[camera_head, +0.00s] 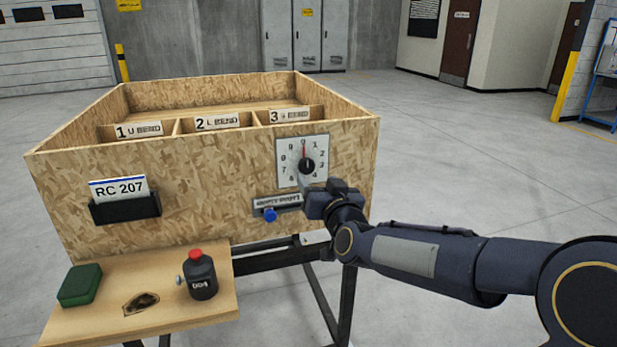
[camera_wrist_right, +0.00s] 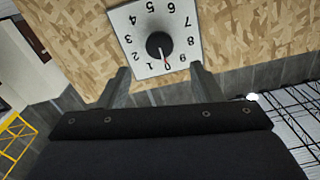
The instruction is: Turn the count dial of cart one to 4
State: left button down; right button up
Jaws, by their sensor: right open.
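The count dial (camera_head: 289,146) is a white square plate with digits around a black round knob (camera_head: 306,166), on the front wall of the wooden cart (camera_head: 220,190). The red pointer stands at the top, at 0. In the right wrist view the dial (camera_wrist_right: 130,20) appears upside down, with its knob (camera_wrist_right: 158,45) and the red mark towards 0. My right gripper (camera_head: 312,188) is just below and in front of the dial. My left gripper is out of view.
A blue-knobbed slider (camera_head: 270,214) sits just below the dial. A card holder with an RC 207 card (camera_head: 120,189) is at left. The shelf (camera_head: 190,315) bears a green block (camera_head: 80,285) and a black bottle with a red cap (camera_head: 201,275).

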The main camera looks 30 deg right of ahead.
aim_at(308, 167)
jog(key=p+x, duration=0.1)
jog(key=x, duration=0.6)
jog(key=shift+w, duration=0.15)
jog(key=shift+c, duration=0.2)
jog(key=c, duration=0.9)
